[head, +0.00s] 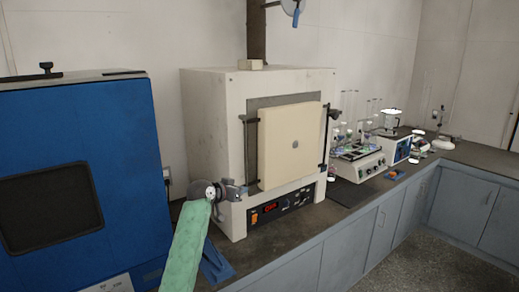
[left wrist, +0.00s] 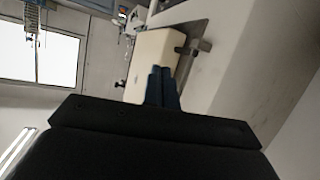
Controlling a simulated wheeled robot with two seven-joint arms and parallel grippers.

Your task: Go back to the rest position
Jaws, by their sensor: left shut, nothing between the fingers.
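My left gripper (head: 238,189) is in front of the left part of the furnace, low beside its door, at the end of my green arm. Its dark blue fingers (left wrist: 161,88) are together in the left wrist view, with nothing between them. The beige furnace (head: 213,130) stands on the counter. Its cream door (head: 290,148) covers most of the grey front plate; whether it is fully closed I cannot tell. In the left wrist view the door (left wrist: 152,52) and a dark latch (left wrist: 195,47) lie beyond the fingertips. My right gripper is not in view.
A big blue cabinet (head: 125,150) with a dark window stands at the left. The dark counter (head: 265,250) runs right past a shaker (head: 358,168) with glassware, to other small instruments. Grey floor (head: 420,265) is open at the lower right.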

